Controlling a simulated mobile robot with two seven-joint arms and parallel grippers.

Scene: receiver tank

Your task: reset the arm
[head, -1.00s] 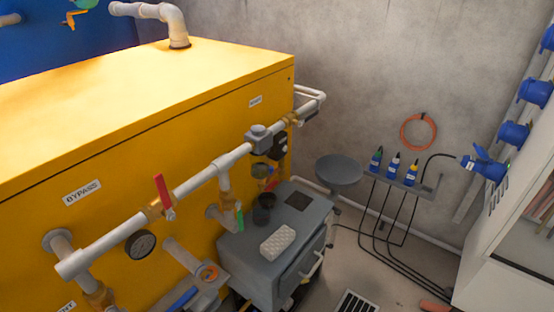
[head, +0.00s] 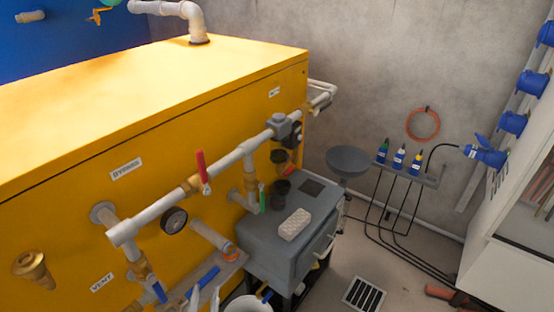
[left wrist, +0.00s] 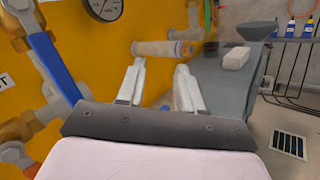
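My left gripper (head: 204,299) shows at the bottom edge of the head view, with only its pale fingertips in the picture. In the left wrist view its two fingers (left wrist: 158,85) stand apart with nothing between them. Behind them are the yellow tank's side (left wrist: 155,20) and a pale pipe stub (left wrist: 162,48). I cannot tell how far the fingers are from the pipes. My right gripper is in neither view.
The yellow tank (head: 150,85) carries a white pipe with a red-handled valve (head: 202,170) and a gauge (head: 174,220). Blue-handled valves (head: 202,281) are close to the left gripper. A grey cabinet (head: 280,240) stands right of it, with a floor grate (head: 363,294) beyond.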

